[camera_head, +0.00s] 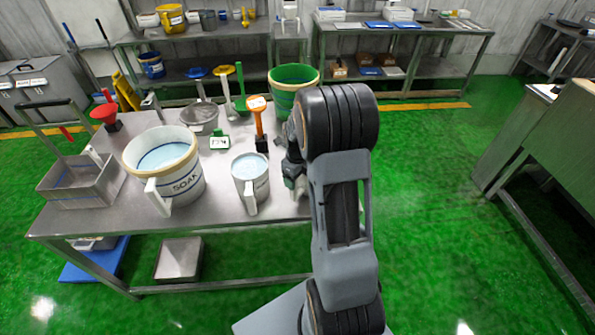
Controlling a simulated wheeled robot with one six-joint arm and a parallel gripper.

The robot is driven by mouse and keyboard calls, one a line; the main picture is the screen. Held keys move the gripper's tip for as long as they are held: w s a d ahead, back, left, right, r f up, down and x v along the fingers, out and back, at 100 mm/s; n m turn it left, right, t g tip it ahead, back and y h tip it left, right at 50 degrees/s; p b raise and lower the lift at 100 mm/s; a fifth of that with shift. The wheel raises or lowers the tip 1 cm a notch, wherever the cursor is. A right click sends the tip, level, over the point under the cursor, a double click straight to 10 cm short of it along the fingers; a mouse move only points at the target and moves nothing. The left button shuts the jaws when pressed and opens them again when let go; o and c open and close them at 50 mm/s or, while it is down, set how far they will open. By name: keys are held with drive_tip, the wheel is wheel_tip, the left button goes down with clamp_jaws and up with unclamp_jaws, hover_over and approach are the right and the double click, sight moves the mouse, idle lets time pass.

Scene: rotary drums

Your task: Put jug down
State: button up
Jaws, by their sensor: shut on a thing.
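A white jug (256,186) with pale blue liquid and a handle on its near side is upright at the front right of the steel table (225,207). My gripper (292,172) is just to the right of the jug, low over the table. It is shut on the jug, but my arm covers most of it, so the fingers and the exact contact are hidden. I cannot tell whether the jug's base touches the tabletop.
A large white pail marked SOAK (187,186) stands left of the jug, and a metal tray (82,188) is at the far left.

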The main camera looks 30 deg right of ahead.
idle(0.3)
drive_tip(key=o, duration=1.8)
drive_tip(key=shift+f, duration=0.1)
drive_tip(key=shift+o, duration=0.2)
wheel_tip(320, 180, up, 12)
drive_tip(key=s+a+r+n+t, duration=0.2)
drive_tip(key=s+a+n, duration=0.5)
drive_tip(key=n, duration=0.9)
drive_tip(key=s+a+r+n+t, duration=0.2)
drive_tip(key=s+a+n, duration=0.6)
drive_tip(key=n, duration=0.8)
drive_tip(key=shift+a+r+b, duration=0.2)
drive_tip(key=shift+r+b, duration=0.1)
drive_tip(key=shift+b, duration=0.1)
